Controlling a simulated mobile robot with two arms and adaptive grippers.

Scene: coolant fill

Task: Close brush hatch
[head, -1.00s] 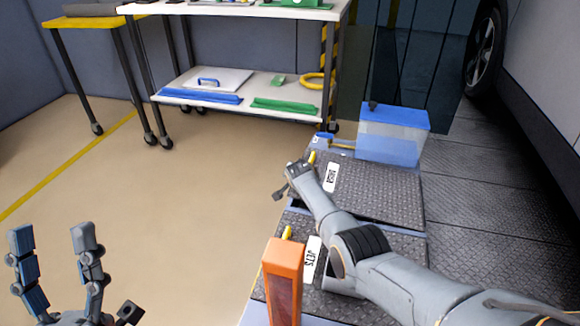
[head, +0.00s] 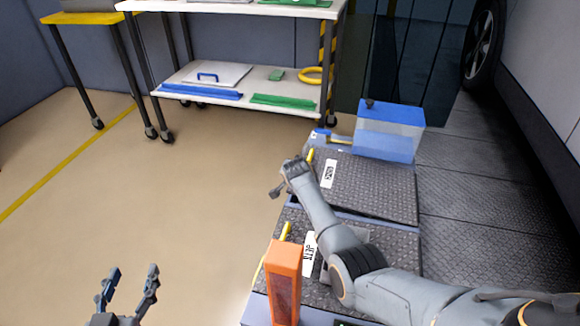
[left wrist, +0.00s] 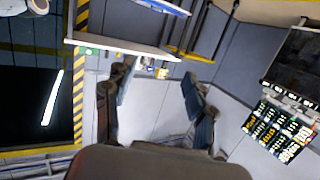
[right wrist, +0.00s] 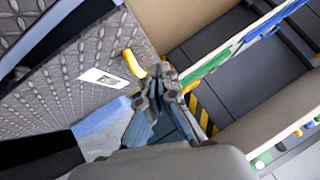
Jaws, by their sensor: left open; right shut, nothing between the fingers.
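Two dark tread-plate hatches lie in a row on the right in the head view. The far hatch (head: 375,190) has a white label (head: 328,173) and a yellow handle (head: 310,156); the near hatch (head: 395,245) has a similar label and handle. The label text is too small to read surely. The far hatch looks nearly flat, with a dark gap along its near edge. My right gripper (head: 287,180) is shut and empty by its left edge. In the right wrist view, this gripper (right wrist: 165,90) is beside a hatch's yellow handle (right wrist: 133,63). My left gripper (head: 130,285) is open and empty.
An orange post (head: 284,285) stands by the near hatch. A blue-topped translucent tank (head: 390,130) stands behind the far hatch. A white shelf cart (head: 240,85) is at the back, and a vehicle wheel (head: 483,45) is at right. The floor at left is clear.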

